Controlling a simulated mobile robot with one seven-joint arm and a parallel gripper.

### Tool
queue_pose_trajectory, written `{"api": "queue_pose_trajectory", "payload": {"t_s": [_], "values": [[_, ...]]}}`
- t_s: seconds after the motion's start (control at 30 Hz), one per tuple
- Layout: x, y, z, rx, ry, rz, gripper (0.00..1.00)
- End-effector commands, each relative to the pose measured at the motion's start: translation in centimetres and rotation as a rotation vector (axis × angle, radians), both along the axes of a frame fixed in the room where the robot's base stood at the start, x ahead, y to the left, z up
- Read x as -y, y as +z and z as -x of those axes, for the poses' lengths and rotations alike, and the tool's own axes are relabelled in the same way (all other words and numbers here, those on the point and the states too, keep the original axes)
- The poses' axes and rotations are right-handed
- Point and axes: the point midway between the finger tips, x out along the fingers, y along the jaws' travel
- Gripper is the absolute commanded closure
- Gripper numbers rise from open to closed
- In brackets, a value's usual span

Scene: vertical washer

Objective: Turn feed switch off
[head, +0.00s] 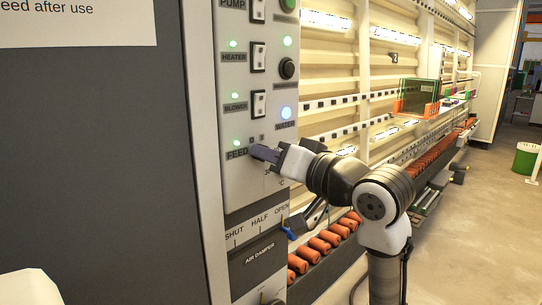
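The feed label (237,154) is on the grey control panel, with a lit green lamp (237,142) just above it. My gripper (258,152) reaches the panel from the right, with its dark fingertips at or very near the spot right of the label. The feed switch itself is hidden behind the fingertips, so its position does not show. I cannot tell whether the fingers touch it or how far apart they are.
Above are the blower switch (259,104), the heater switch (258,57) and the blue-lit water lamp (286,112). Below are an air damper scale (258,222) and a blue-tipped lever (289,233). Orange rollers (319,245) run along the machine.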

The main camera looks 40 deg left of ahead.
Motion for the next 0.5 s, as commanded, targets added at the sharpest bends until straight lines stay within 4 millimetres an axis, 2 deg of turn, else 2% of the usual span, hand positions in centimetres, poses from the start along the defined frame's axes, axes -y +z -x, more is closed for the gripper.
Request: {"api": "queue_pose_trajectory", "payload": {"t_s": [0.27,0.5], "values": [[0.04,-0.07,-0.04,0.05,-0.001,0.004,0.97],[0.09,-0.13,-0.09,0.201,-0.003,0.014,0.97]]}}
